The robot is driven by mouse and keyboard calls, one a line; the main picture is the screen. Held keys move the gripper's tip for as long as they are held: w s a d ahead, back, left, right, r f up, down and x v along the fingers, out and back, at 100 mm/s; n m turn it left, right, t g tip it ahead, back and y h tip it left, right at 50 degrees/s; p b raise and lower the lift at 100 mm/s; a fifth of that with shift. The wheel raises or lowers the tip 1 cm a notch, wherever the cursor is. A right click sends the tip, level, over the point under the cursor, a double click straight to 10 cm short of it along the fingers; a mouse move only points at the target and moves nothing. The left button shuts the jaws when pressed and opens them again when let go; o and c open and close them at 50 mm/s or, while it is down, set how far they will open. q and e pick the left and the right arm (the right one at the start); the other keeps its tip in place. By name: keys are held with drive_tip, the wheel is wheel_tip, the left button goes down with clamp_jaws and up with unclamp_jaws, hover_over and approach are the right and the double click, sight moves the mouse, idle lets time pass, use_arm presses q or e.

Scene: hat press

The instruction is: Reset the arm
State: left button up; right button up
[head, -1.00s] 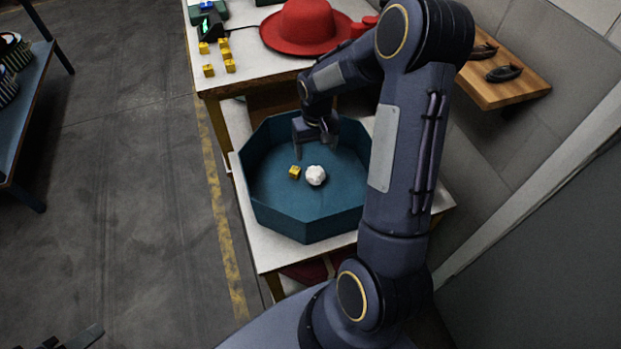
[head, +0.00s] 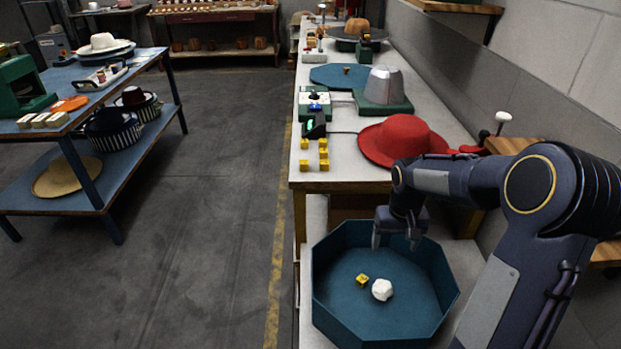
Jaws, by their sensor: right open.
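My right arm comes in from the right, and its right gripper (head: 397,240) points down over the far part of a blue octagonal tray (head: 334,322). The gripper is open with nothing between its fingers. In the tray lie a small yellow cube (head: 362,280) and a white faceted ball (head: 382,290), side by side, nearer to me than the fingers. My left gripper is out of the picture.
The long bench (head: 345,160) behind the tray bears a red hat (head: 402,138), several yellow cubes (head: 323,154), and a grey hat form (head: 385,86). A blue table (head: 80,112) stands left. The floor (head: 200,210) between is clear.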

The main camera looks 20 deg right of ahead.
drive_tip(key=s+a+r+t+y+p, duration=0.1)
drive_tip(key=s+a+r+t+p, duration=0.1)
drive_tip(key=s+a+r, duration=0.65)
drive_tip(key=s+a+r+n+t+y+p, duration=0.1)
drive_tip(key=s+a+r, duration=0.1)
drive_tip(key=s, duration=0.4)
drive_tip(key=s+a+r+n+t+y+p, duration=0.1)
drive_tip(key=s+a+r+t, duration=0.1)
drive_tip(key=s+a, duration=0.3)
drive_tip(key=shift+s+a+r+t+y, duration=0.3)
drive_tip(key=shift+s+r+y, duration=0.1)
drive_tip(key=shift+r, duration=0.2)
